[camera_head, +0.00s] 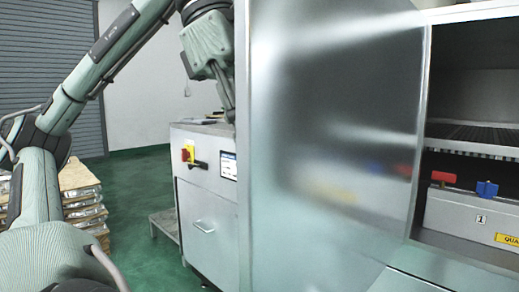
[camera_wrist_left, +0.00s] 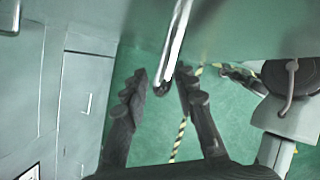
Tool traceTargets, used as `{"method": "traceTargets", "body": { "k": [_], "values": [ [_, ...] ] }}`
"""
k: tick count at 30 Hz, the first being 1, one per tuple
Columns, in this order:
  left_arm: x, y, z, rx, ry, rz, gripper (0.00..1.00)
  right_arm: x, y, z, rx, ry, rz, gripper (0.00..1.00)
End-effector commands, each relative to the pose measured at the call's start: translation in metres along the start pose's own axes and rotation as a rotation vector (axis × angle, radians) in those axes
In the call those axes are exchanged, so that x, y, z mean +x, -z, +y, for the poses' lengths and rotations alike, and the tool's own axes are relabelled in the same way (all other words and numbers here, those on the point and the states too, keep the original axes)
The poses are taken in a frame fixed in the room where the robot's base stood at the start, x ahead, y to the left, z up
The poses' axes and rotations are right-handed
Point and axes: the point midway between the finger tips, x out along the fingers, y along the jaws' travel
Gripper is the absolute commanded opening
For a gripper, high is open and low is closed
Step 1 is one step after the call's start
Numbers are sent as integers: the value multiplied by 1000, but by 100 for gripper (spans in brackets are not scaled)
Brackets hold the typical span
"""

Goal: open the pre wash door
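The pre wash door appears to be the large shiny metal panel (camera_head: 335,150) in the middle of the head view. To the right of its edge, the chamber (camera_head: 475,85) is visible. In the left wrist view a metal bar handle (camera_wrist_left: 179,40) reaches down from the panel at the top. My left gripper (camera_wrist_left: 163,82) is open, with one finger on each side of the handle's lower end. I cannot tell whether the fingers touch it. In the head view my left gripper is partly hidden behind the panel's left edge. My right gripper is not in view.
A grey cabinet (camera_head: 208,215) with a red and yellow switch and a small screen stands left of the panel. Stacked castings (camera_head: 85,200) sit farther left. Green floor (camera_head: 140,185) is clear between stack and cabinet.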

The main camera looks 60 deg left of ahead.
Motion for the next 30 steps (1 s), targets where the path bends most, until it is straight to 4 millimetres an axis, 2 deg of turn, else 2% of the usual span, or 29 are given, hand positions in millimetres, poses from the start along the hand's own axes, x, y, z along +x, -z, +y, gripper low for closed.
{"method": "traceTargets", "body": {
  "k": [11,14,24,30],
  "values": [
    [-4,1,-1,-1,4,7,33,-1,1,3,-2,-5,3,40],
    [-17,1,0,-2,2,7,33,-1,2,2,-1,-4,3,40],
    [-87,0,0,-3,1,5,33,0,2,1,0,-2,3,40],
    [-113,0,0,-1,2,5,33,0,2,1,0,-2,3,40]
  ]
}}
